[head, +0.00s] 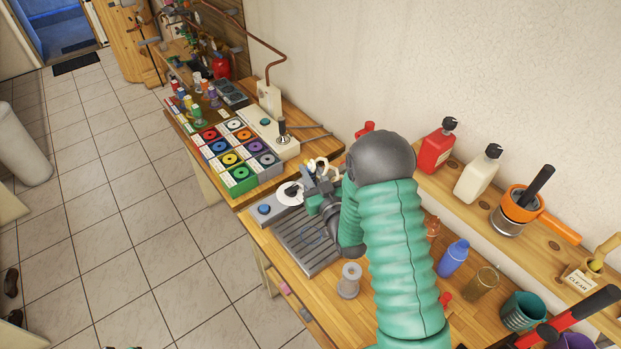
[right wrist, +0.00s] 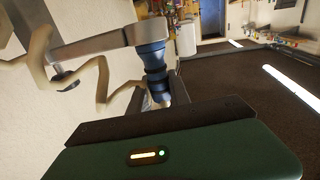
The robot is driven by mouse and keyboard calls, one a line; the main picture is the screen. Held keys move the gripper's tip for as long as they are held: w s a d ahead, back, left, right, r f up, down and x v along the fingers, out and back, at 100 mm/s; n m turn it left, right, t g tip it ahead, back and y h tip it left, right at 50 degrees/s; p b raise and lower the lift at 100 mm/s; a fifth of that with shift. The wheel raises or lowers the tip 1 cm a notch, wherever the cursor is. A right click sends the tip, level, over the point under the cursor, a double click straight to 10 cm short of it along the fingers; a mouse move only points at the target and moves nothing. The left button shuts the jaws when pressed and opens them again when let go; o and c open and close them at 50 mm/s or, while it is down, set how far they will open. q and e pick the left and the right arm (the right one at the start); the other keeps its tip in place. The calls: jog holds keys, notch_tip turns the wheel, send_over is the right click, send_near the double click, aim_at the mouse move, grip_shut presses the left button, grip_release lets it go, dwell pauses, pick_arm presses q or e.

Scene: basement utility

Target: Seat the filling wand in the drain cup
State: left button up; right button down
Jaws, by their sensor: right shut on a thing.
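My right gripper (head: 322,203) is over the back part of the slatted grey drip tray (head: 322,257), partly hidden by my green arm. In the right wrist view its jaws (right wrist: 165,112) are shut on a dark blue, stepped cylindrical piece, which I take for the filling wand (right wrist: 152,58). A grey bar and a cream coiled hose (right wrist: 98,75) show beside it. In the head view the coiled hose (head: 318,164) is just behind the gripper. A white round piece with a dark centre (head: 288,193) is left of the gripper; I cannot tell whether it is the drain cup.
A blue button (head: 264,209) is on the grey unit's left end. A spool (head: 350,279) stands right of the tray. A blue bottle (head: 453,258) and teal mug (head: 523,311) are farther right. The wall shelf (head: 470,214) holds bottles. Colored discs (head: 240,174) fill a rack behind.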

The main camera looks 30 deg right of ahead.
pick_arm(q)
jog(key=shift+d, duration=0.1)
pick_arm(e)
jog(key=shift+r, duration=0.1)
